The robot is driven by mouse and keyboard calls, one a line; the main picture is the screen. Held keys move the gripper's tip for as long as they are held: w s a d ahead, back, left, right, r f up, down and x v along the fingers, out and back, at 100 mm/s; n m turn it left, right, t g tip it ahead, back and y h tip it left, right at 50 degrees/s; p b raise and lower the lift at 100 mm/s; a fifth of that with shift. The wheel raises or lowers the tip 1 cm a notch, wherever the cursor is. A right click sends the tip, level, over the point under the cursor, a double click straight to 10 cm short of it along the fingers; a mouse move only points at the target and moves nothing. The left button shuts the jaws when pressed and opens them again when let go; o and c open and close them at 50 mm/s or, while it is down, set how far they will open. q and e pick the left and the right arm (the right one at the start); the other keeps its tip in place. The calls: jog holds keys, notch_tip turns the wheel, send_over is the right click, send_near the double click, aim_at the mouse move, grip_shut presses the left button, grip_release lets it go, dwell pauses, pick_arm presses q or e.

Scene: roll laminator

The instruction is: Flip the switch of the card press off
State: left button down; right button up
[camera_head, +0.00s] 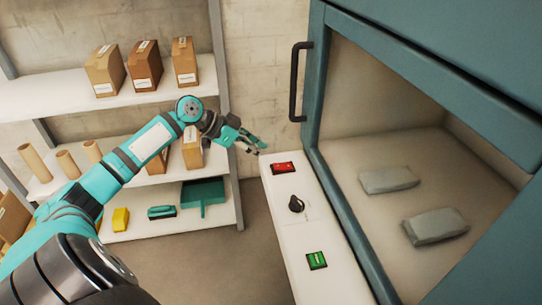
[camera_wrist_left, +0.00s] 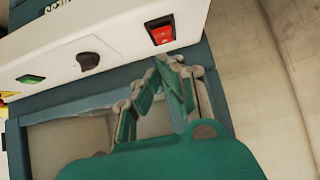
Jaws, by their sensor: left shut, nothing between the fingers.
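The machine is a teal cabinet (camera_head: 315,75) with a white control panel (camera_head: 305,215) along its front. On the panel are a red rocker switch (camera_head: 283,168) at the far end, a black knob (camera_head: 296,204) in the middle and a green switch (camera_head: 317,260) nearer me. The wrist view shows the red switch (camera_wrist_left: 160,31), the knob (camera_wrist_left: 88,61) and the green switch (camera_wrist_left: 31,79). My left gripper (camera_head: 260,147) is shut and empty, just beyond the panel's far end near the red switch. In the wrist view its fingertips (camera_wrist_left: 168,60) appear just below that switch; contact cannot be told.
The cabinet's window shows two grey blocks (camera_head: 389,180) inside. A black handle (camera_head: 298,82) sticks out beside it. A shelf rack (camera_head: 150,102) with cardboard boxes, tubes and a teal dustpan (camera_head: 204,194) stands at left. Bare floor (camera_head: 190,260) lies between rack and panel.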

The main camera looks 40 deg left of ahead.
pick_arm(q)
jog(key=v, duration=0.3)
dwell(0.5)
